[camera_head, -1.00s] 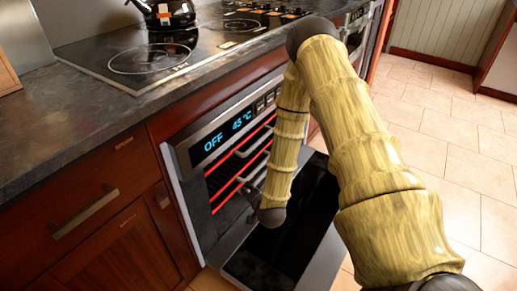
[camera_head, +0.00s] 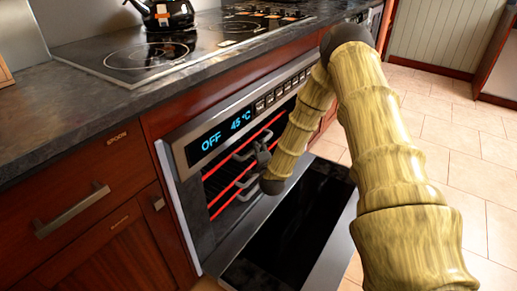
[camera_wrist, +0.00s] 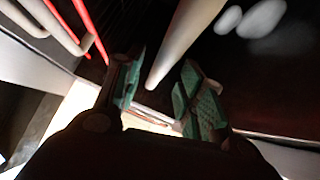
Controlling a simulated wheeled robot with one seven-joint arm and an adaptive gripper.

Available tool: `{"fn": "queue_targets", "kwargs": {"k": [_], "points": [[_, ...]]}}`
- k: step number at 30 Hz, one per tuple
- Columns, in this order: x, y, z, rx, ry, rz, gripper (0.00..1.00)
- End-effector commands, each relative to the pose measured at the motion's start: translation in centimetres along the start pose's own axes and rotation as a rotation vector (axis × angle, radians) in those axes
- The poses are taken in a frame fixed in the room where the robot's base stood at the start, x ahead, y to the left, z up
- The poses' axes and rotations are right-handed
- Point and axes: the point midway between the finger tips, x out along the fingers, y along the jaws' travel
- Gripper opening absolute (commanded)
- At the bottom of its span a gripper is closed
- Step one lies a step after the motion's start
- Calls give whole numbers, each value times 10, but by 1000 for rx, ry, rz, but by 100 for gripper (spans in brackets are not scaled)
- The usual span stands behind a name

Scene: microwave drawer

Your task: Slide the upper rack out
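The oven stands open, with its door (camera_head: 290,235) folded down flat. The upper rack (camera_head: 225,165) has a red front edge and a grey bar handle (camera_head: 243,153); it sits inside the oven. My gripper (camera_head: 262,158) is at the right part of that handle. In the wrist view my gripper (camera_wrist: 160,82) has its green-padded fingers apart. A pale bar (camera_wrist: 180,45), which looks like a rack handle, runs into the gap between them. I cannot tell whether either finger touches it.
A lower rack (camera_head: 222,208) with its own handle (camera_head: 245,187) sits below. The control panel (camera_head: 228,130) reads OFF and 45 °C. Above are a dark counter (camera_head: 60,115) and a cooktop (camera_head: 150,55) with a kettle (camera_head: 165,15). Tiled floor (camera_head: 460,155) is clear at right.

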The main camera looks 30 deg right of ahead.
Motion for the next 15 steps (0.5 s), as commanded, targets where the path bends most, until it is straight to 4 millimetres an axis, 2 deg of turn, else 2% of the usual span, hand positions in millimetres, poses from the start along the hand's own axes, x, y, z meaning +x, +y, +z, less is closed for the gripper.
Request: {"fn": "queue_targets", "kwargs": {"k": [6, 15], "points": [[27, 1, 0, -1, 0, 0, 39], [38, 0, 0, -1, 0, 2, 39]]}}
